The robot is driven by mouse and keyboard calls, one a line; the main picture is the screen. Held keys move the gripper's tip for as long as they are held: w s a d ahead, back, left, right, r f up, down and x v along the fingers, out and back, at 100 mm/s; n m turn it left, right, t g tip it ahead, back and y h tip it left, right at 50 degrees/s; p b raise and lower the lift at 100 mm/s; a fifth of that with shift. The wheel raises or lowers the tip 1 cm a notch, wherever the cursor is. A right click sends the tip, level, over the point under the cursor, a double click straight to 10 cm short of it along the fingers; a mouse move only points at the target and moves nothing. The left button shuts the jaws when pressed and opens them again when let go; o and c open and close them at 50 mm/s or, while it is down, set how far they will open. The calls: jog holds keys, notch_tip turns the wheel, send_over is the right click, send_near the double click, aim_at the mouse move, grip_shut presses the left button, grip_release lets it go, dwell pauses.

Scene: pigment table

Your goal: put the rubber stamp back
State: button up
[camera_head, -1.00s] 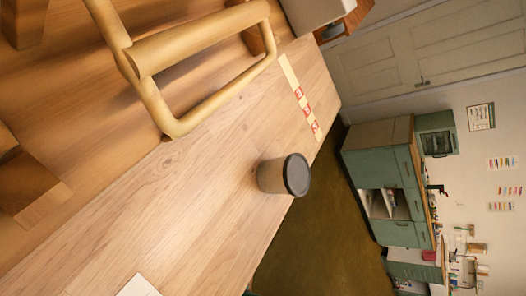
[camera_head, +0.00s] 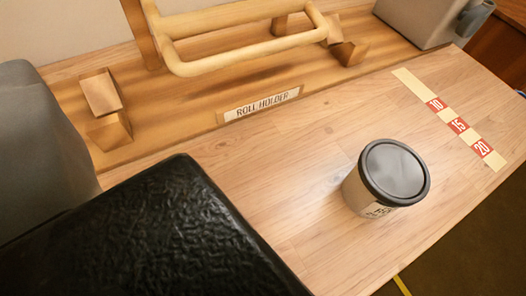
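I see no rubber stamp in the current view. My gripper is not in view either. A wooden stand labelled "ROLL HOLDER" (camera_head: 262,105) stands along the back of the table, with a pale wooden bar frame (camera_head: 245,56) on it that holds no roll. A lidded jar (camera_head: 386,180) with a dark grey lid and a pale, partly readable label stands upright on the table, right of centre.
A large black textured object (camera_head: 150,235) fills the lower left, close to me. A grey rounded object (camera_head: 40,135) is at the left edge. A grey box (camera_head: 425,18) stands at the back right. A tape strip (camera_head: 455,122) marked 10, 15, 20 lies at the right. Bare wood (camera_head: 275,165) lies between.

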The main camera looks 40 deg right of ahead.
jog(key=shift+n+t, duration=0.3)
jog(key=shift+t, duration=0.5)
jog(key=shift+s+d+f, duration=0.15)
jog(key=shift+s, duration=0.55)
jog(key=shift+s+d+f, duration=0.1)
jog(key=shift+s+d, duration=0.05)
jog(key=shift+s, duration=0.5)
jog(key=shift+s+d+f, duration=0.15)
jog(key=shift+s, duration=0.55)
